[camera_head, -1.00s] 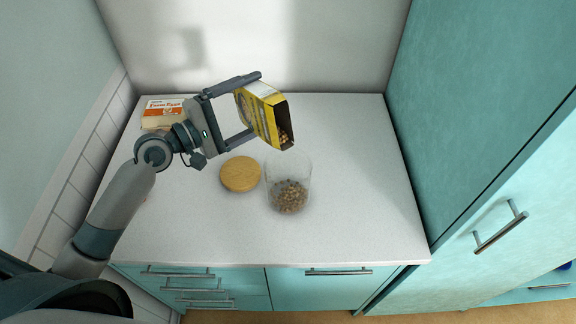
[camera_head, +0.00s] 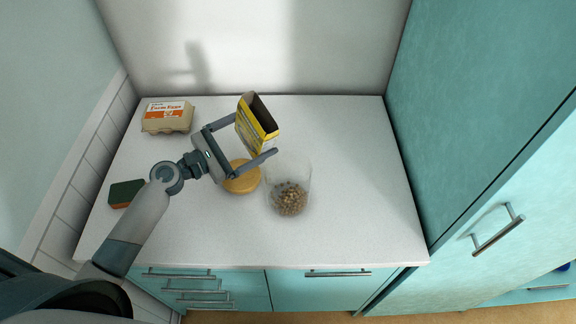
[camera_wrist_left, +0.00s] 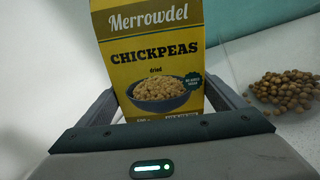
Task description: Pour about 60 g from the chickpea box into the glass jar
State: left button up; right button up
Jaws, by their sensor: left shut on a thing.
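The yellow chickpea box (camera_head: 247,137) is held by my left gripper (camera_head: 250,141), which is shut on it. The box is nearly upright with a slight tilt, and its open top shows dark inside. In the left wrist view the box front (camera_wrist_left: 150,65) faces the camera between the fingers. The clear glass jar (camera_head: 289,190) stands on the counter to the right of and nearer than the box, with a layer of chickpeas (camera_head: 289,200) in its bottom. These chickpeas also show in the left wrist view (camera_wrist_left: 287,91). My right gripper is not in view.
A round wooden lid (camera_head: 243,179) lies left of the jar, partly behind my gripper. The right side of the white counter (camera_head: 355,180) is clear.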

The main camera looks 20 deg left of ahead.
pick_arm(q)
jog(key=shift+w+a+n+p, duration=0.2)
jog(key=shift+n+p, duration=0.9)
jog(key=shift+n, duration=0.1)
jog(key=shift+f+n+p, duration=0.35)
jog(key=shift+f+n, duration=0.4)
jog(key=shift+n, duration=0.35)
jog(key=shift+r, duration=0.1)
